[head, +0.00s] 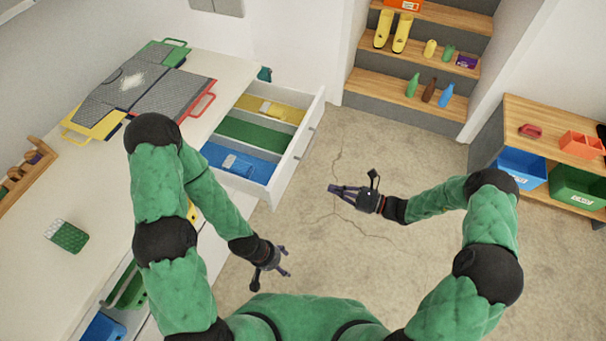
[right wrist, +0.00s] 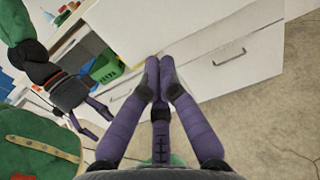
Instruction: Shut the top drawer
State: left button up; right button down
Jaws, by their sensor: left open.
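The open top drawer (head: 300,150) sticks out from the white counter in the head view, with a handle on its white front. Inside it are yellow, green and blue sections with items. My right gripper (head: 332,188) is shut and empty, in the air to the right of and below the drawer front, apart from it. In the right wrist view its fingertips (right wrist: 160,62) are together before white drawer fronts, one with a handle (right wrist: 228,57); I cannot tell which drawer that is. My left gripper (head: 284,262) is open and empty, below the drawer in the picture.
Another open drawer with a green bin (head: 127,287) and a blue bin (head: 104,328) is at lower left. The counter (head: 110,200) holds grey mats with coloured frames. Wooden steps (head: 425,97) and a shelf with bins (head: 522,163) stand right. The floor between is clear.

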aim_at(288, 172)
jog(key=b+x, duration=0.1)
jog(key=x, duration=0.6)
jog(key=b+x, duration=0.2)
jog(key=x, duration=0.5)
jog(key=shift+w+r, duration=0.2)
jog(key=shift+r, duration=0.05)
pick_arm(q)
notch_tip(288, 172, down, 3)
jog(key=shift+f, duration=0.1)
pick_arm(e)
jog(key=shift+d, duration=0.1)
pick_arm(q)
jog(key=shift+a, duration=0.1)
